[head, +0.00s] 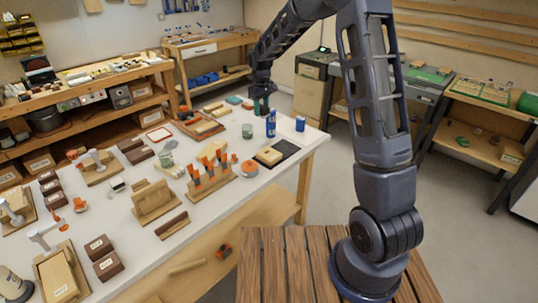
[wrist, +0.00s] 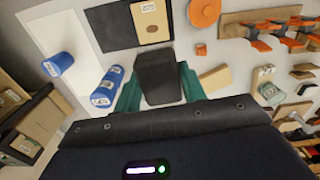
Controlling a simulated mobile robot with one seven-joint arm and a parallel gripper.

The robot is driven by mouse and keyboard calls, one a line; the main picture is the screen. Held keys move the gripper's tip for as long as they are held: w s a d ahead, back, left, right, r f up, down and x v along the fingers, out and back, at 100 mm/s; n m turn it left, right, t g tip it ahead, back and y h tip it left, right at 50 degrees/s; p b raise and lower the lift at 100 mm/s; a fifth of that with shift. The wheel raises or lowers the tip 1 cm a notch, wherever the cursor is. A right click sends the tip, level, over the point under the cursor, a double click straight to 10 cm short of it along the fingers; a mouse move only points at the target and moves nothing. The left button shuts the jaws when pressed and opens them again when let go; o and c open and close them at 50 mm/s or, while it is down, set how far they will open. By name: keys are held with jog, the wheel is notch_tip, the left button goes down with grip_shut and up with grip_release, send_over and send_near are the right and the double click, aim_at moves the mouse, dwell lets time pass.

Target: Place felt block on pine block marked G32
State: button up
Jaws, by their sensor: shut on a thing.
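In the wrist view, my gripper (wrist: 158,80) has its green fingers shut on a dark grey block (wrist: 157,77), which looks like the felt block. In the head view, my gripper (head: 262,104) is over the far part of the white bench, behind a blue can; the held block is hard to make out there. A pale pine block (head: 270,155) with a label lies on a black board near the bench's right edge. The pine block also shows in the wrist view (wrist: 152,21), beyond the held block and apart from it. Its label is too small to read.
An orange disc (head: 249,168) and a rack of orange-handled tools (head: 210,180) are left of the board.

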aim_at(269, 113)
jog(key=d, duration=0.2)
jog(key=shift+s+d+m, duration=0.2)
jog(key=shift+d+m, duration=0.15)
jog(key=shift+m, duration=0.05)
jog(key=shift+d+f, duration=0.2)
jog(key=shift+f, duration=0.1)
notch_tip(269, 113, down, 20)
jog(key=shift+r, duration=0.25)
jog(key=shift+f, duration=0.1)
jog(key=o, duration=1)
